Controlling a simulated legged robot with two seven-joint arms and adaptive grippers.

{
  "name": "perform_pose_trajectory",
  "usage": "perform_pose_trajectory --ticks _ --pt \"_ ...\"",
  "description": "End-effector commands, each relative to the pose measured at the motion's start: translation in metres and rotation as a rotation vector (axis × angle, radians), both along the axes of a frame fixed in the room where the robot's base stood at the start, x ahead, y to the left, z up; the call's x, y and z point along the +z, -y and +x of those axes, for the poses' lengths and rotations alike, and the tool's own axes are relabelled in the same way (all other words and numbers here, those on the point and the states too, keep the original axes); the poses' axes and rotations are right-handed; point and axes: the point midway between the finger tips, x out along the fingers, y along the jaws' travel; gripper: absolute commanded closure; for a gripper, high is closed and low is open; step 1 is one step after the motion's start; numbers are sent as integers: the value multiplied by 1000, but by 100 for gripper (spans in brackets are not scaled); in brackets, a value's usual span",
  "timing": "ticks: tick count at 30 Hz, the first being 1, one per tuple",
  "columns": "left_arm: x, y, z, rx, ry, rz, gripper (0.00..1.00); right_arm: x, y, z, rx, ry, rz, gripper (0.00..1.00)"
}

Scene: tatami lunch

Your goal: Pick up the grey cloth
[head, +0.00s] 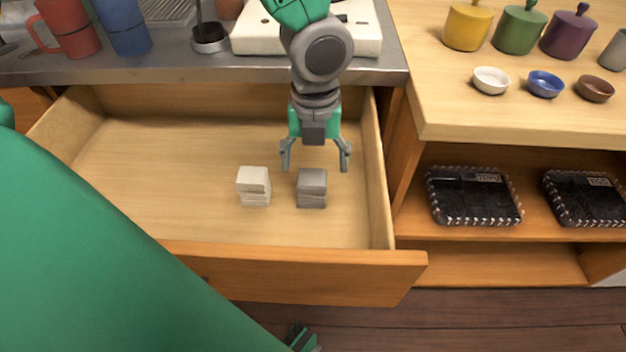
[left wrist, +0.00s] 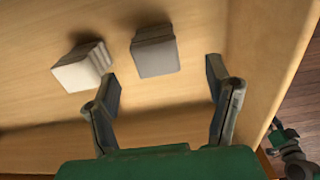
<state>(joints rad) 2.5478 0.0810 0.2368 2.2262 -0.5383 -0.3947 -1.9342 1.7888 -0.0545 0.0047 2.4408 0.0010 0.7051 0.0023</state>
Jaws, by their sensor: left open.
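The grey cloth (head: 312,188) is a small folded stack on the floor of the open drawer. It also shows in the left wrist view (left wrist: 155,52). A similar white cloth stack (head: 254,187) lies just left of it, with a narrow gap between them; it shows too in the left wrist view (left wrist: 84,68). My left gripper (head: 315,158) is open and empty, its fingers pointing down above the drawer, close to the far side of the grey cloth. In the left wrist view the open fingers (left wrist: 165,95) are apart, and the grey cloth lies ahead, between their lines.
The open drawer (head: 340,270) has wooden walls, with the right wall near my left gripper. A metal counter (head: 200,68) behind holds mugs (head: 70,28). A shelf at right holds dark packages (head: 474,195); bowls (head: 491,79) and lidded pots stand above. The drawer's left half is clear.

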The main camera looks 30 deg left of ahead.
Motion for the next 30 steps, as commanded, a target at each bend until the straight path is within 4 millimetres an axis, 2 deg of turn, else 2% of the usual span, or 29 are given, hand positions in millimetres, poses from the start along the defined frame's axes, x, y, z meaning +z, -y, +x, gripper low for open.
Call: perform_pose_trajectory --ticks 5,13,21,22,26,30 --pt "-11 -1 -1 0 -2 1 28 -6 0 0 0 1 0 60" --pt "-51 -5 -2 -2 -3 2 28 -31 0 0 0 0 0 60" --pt "-53 -5 -2 -1 0 0 28 -30 0 0 0 1 0 60" --pt "-53 -5 -2 -1 0 0 35 -30 0 0 0 1 0 60" --pt "-53 -5 -1 -1 -1 -1 80 -30 0 0 0 1 0 60" --pt "-54 -5 -1 -1 0 0 81 -30 0 0 0 1 0 60"
